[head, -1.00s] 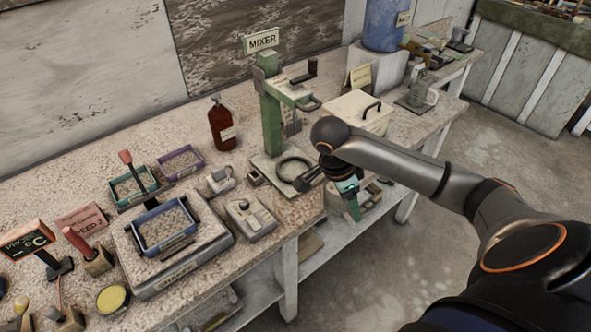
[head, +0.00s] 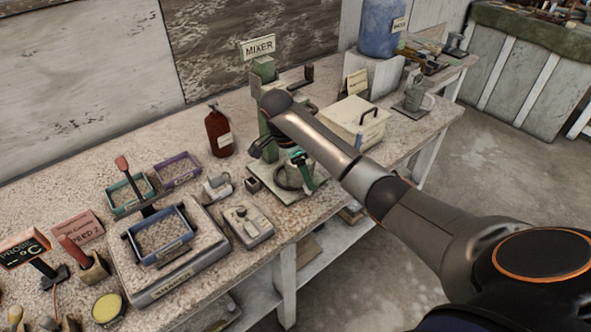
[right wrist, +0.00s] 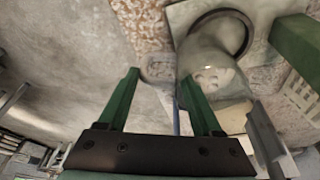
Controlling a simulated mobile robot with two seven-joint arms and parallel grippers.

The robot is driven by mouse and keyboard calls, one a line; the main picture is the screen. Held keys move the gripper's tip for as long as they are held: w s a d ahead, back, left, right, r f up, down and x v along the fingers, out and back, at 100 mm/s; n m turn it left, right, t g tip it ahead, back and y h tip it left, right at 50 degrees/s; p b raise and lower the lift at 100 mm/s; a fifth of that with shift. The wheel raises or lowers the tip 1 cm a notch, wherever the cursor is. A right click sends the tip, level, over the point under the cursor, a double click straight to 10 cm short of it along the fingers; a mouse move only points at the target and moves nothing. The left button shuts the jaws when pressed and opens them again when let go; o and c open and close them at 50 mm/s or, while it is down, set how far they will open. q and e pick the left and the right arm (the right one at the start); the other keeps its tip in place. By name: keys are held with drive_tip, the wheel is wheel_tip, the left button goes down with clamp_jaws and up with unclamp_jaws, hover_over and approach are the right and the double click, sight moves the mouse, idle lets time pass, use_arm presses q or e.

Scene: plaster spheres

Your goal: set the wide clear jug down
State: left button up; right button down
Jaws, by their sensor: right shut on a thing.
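The wide clear jug (head: 288,178) is at the foot of the green mixer (head: 267,130), over the mixer's base plate, and my right arm partly hides it. My right gripper (head: 304,170) has green fingers and is shut on the jug at its side. In the right wrist view the clear jug (right wrist: 212,68) shows beyond the right-hand finger of the gripper (right wrist: 160,90), close to a dark ring (right wrist: 235,28) on the base plate. I cannot tell whether the jug's bottom touches the plate. My left gripper is not in view.
A brown bottle (head: 218,132) stands left of the mixer, and a cream box with a black handle (head: 352,124) stands right. A small grey device (head: 248,225) and a shaker with a blue tray (head: 160,238) are nearer. The bench's front edge is close to the mixer base.

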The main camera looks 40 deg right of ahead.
sight(295, 178)
drive_tip(key=w, duration=0.3)
drive_tip(key=shift+w+a, duration=0.1)
drive_tip(key=shift+a, duration=0.05)
drive_tip(key=shift+w+f, duration=0.15)
drive_tip(key=shift+f, duration=0.6)
drive_tip(key=shift+f, duration=0.15)
drive_tip(key=shift+c, duration=0.2)
unclamp_jaws()
drive_tip(key=w+a+r+b, duration=0.3)
drive_tip(key=w+a+b, duration=0.1)
drive_tip(key=a, duration=0.8)
drive_tip(key=shift+w, duration=0.35)
